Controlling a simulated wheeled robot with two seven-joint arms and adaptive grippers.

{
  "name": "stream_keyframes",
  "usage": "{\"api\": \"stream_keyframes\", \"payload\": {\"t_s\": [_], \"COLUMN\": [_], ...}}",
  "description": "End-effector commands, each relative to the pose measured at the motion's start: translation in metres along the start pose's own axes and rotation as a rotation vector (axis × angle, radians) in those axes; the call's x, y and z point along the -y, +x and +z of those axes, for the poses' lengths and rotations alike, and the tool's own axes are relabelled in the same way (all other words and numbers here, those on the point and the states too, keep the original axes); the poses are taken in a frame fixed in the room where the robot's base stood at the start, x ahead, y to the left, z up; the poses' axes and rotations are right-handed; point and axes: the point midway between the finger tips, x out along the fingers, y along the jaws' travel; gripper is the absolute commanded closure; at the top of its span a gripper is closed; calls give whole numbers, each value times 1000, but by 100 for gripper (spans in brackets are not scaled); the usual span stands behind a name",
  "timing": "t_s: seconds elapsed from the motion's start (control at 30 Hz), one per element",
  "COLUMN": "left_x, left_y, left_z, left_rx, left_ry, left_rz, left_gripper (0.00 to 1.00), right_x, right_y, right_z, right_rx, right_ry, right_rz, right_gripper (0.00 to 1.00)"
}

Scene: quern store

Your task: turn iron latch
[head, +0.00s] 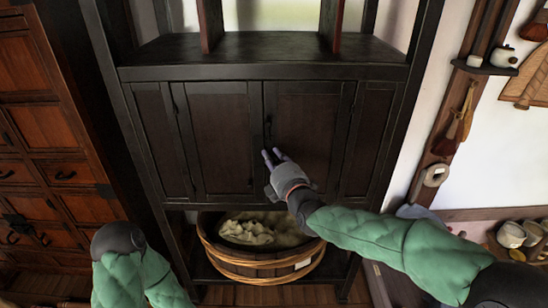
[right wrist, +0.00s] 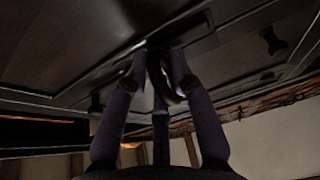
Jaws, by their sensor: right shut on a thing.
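The dark cabinet (head: 225,130) has two closed middle doors with a narrow panel on each side. A small iron latch (head: 267,128) sits at the seam where the two doors meet. My right gripper (head: 271,155) is at the lower end of the latch, against the right door (head: 305,115). In the right wrist view my right gripper (right wrist: 164,62) is shut on a dark curved metal piece of the latch (right wrist: 157,72), with fingers on both sides. The fingers hide part of it. My left arm shows at the lower left, but its gripper is out of view.
A wooden tub (head: 240,268) with pale contents stands on the shelf below the doors. A red-brown drawer chest (head: 45,130) stands at the left. Brushes and a white pot (head: 503,57) are along the right wall. The shelf above the doors (head: 270,50) looks bare in front.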

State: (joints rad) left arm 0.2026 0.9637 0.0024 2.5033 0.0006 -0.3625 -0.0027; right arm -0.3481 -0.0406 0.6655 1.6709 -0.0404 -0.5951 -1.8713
Motion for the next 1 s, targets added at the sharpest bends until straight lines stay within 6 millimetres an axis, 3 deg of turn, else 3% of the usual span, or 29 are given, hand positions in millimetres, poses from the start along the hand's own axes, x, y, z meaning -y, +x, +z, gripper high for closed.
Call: {"api": "stream_keyframes", "payload": {"t_s": [0.43,0.47,0.5,0.53,1.0], "left_x": [0,0,0,0,0], "left_y": [0,0,0,0,0], "left_z": [0,0,0,0,0], "left_rx": [0,0,0,0,0], "left_ry": [0,0,0,0,0], "left_rz": [0,0,0,0,0], "left_gripper": [59,59,59,59,59], "right_x": [4,5,5,5,2], "right_y": [0,0,0,0,-9], "right_z": [-3,-3,-3,-3,-1], "right_rx": [-6,-6,-6,-6,-1], "right_ry": [-10,-10,-10,-9,-8], "right_rz": [-12,-13,-13,-13,-8], "right_gripper": [100,71,59,57,57]}}
